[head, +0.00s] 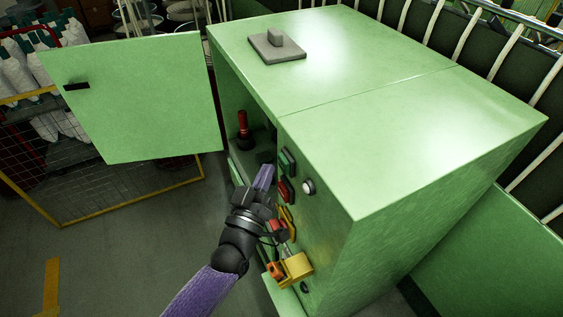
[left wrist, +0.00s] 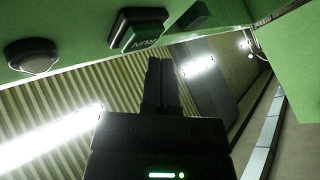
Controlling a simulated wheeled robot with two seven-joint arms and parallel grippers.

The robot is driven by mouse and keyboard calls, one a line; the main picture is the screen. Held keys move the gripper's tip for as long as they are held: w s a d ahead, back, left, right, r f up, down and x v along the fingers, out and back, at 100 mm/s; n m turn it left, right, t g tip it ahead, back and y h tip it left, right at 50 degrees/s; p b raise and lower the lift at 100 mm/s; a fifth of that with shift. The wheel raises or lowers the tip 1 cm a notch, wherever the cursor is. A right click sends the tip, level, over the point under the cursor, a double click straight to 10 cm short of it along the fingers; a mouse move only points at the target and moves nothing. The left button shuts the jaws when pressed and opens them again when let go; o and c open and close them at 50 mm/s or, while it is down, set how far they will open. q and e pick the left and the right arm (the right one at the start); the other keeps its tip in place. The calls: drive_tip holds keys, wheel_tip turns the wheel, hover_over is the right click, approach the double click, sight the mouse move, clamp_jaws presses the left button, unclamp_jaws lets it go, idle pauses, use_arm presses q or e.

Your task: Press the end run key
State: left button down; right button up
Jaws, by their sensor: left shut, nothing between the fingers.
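The green cabinet's front panel carries a green key (head: 287,162) with a red key (head: 284,190) below it. In the left wrist view, a green key (left wrist: 142,33) with a dark surround shows the letters RUN, turned over; I cannot read the whole label. The red key's label is not legible. My left gripper (head: 264,177) is shut and empty, its fingertips just left of the two keys in the head view. Its fingers also show in the left wrist view (left wrist: 159,68), below the lettered key; I see no clear contact. My right gripper is not in view.
A white round button (head: 308,187) is right of the keys. A yellow box (head: 293,268) juts from the lower panel. The cabinet door (head: 135,100) stands open at left, and a red-handled lever (head: 242,124) is inside. A grey block (head: 277,46) lies on top.

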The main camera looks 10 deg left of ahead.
use_arm(q)
drive_tip(key=s+a, duration=0.2)
drive_tip(key=a+p, duration=0.1)
drive_tip(key=a, duration=0.1)
drive_tip(key=shift+s+a, duration=0.1)
drive_tip(key=shift+s, duration=0.3)
idle(0.4)
drive_tip(key=s+a+f+m+g+y+b, duration=0.1)
drive_tip(key=s+f+g+b, duration=0.3)
drive_tip(key=f, duration=0.9)
drive_tip(key=s+a+f+m+g+y+b, duration=0.1)
drive_tip(key=s+f+g+b, duration=0.3)
drive_tip(key=f, duration=0.8)
drive_tip(key=s+a+f+m+g+y+b, duration=0.15)
drive_tip(key=f+b, duration=0.45)
drive_tip(key=f, duration=0.7)
drive_tip(key=s+a+f+m+g+b, duration=0.1)
drive_tip(key=s+f+g+b, duration=0.4)
drive_tip(key=s+f, duration=0.6)
drive_tip(key=s+f+m+g+y+b, duration=0.1)
drive_tip(key=s+f+g+b, duration=0.4)
drive_tip(key=s+f, duration=0.6)
drive_tip(key=s, duration=0.5)
drive_tip(key=shift+a+g, duration=0.35)
drive_tip(key=shift+w+y, duration=0.1)
drive_tip(key=shift+y, duration=0.15)
